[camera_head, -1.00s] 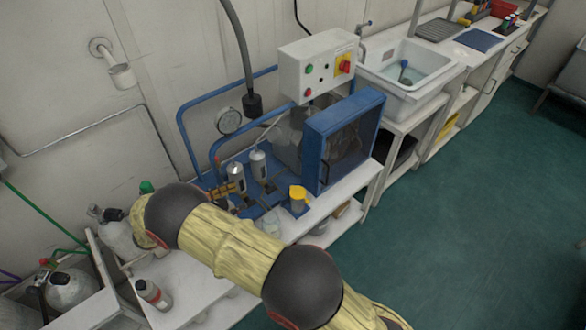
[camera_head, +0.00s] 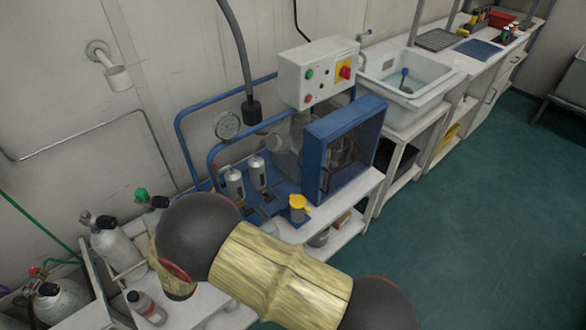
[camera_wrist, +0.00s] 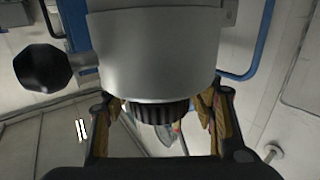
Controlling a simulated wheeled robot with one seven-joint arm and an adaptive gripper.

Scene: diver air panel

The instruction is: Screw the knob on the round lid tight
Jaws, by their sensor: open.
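In the wrist view a large silver round body (camera_wrist: 158,55), seen close up, fills the upper middle. A black ribbed knob (camera_wrist: 162,112) shows at its lower edge. My gripper (camera_wrist: 163,118) is open, with one finger on each side of this ribbed knob and gaps visible between. A second, black faceted knob (camera_wrist: 42,68) sticks out to the left on a short stem. I cannot tell for sure which knob belongs to the round lid. In the head view my arm hides my gripper, and the round lid cannot be made out.
The blue compressor frame carries silver canisters (camera_head: 234,184), a yellow-topped cup (camera_head: 298,207), a gauge (camera_head: 227,125) and a control box (camera_head: 318,72). Gas cylinders (camera_head: 118,246) and a small bottle (camera_head: 146,307) stand at the left. A sink (camera_head: 407,75) is behind; the green floor (camera_head: 480,215) at right is clear.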

